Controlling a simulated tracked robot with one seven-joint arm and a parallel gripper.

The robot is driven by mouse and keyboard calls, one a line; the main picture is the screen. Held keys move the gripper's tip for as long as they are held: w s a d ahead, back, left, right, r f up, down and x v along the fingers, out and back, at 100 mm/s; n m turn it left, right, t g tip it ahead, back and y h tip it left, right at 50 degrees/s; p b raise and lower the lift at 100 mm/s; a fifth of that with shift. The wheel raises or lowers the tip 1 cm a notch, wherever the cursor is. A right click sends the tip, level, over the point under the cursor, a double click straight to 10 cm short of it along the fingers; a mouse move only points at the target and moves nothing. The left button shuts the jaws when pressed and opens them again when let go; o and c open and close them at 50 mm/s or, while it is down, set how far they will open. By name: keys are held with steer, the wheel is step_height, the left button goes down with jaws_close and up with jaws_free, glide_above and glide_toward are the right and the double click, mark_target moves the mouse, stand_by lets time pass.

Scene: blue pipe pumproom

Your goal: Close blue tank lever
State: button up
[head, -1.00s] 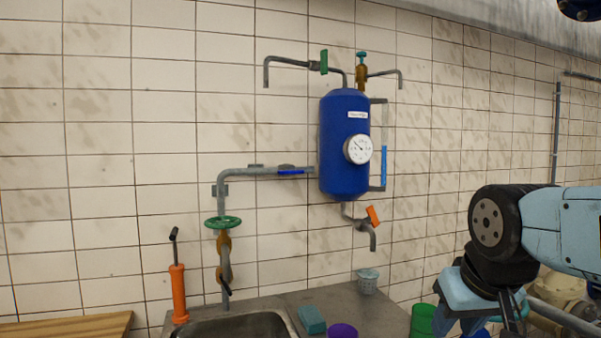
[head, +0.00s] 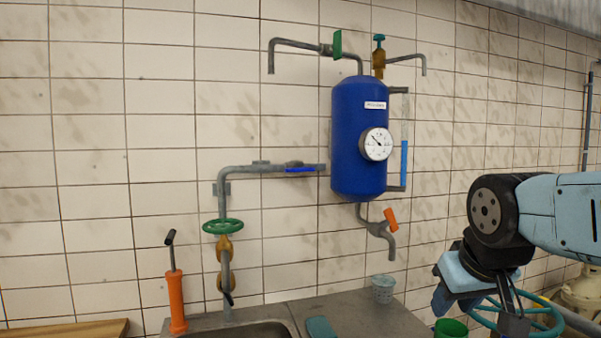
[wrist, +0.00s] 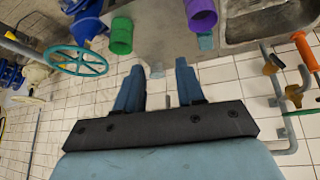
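The blue tank (head: 352,135) hangs on the tiled wall with a round white gauge (head: 377,144). A blue lever (head: 300,170) lies along the horizontal pipe left of the tank. An orange lever (head: 390,219) stands tilted on the outlet under the tank. A green lever (head: 337,43) stands upright on the upper left pipe. My gripper is at the lower right in the head view, apart from the tank and levers, its fingers mostly hidden there. In the wrist view my gripper (wrist: 160,68) has its two fingers apart with nothing between them.
A green handwheel (head: 223,226) and an orange pump (head: 176,300) are at left. A grey cup (head: 383,288) stands on the counter (head: 350,312). A teal wheel (wrist: 77,61), a green cup (wrist: 121,36) and a purple cup (wrist: 201,15) show in the wrist view.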

mark_target(302, 171)
steer(key=w+r+n+t, duration=0.3)
steer(key=w+r+n, duration=0.15)
steer(key=w, duration=0.55)
steer(key=w+r+n+t, duration=0.4)
steer(key=w+r, duration=0.2)
steer(key=w, duration=0.4)
steer(key=w+a+r+n+y, duration=0.1)
steer(key=w+a+n+y, duration=0.3)
steer(key=w+a, duration=0.3)
steer(key=w+a+r+n+y, duration=0.2)
steer(key=w+a+n+y, duration=0.2)
steer(key=w+a+n, duration=0.3)
steer(key=w+a+r+n+y, duration=0.2)
steer(key=w+a+n, duration=0.3)
steer(key=w+a, duration=0.4)
steer(key=shift+w+n+t+y, duration=0.15)
steer(key=shift+n+t+y, duration=0.2)
steer(key=shift+y, duration=0.55)
steer(key=shift+c, duration=0.4)
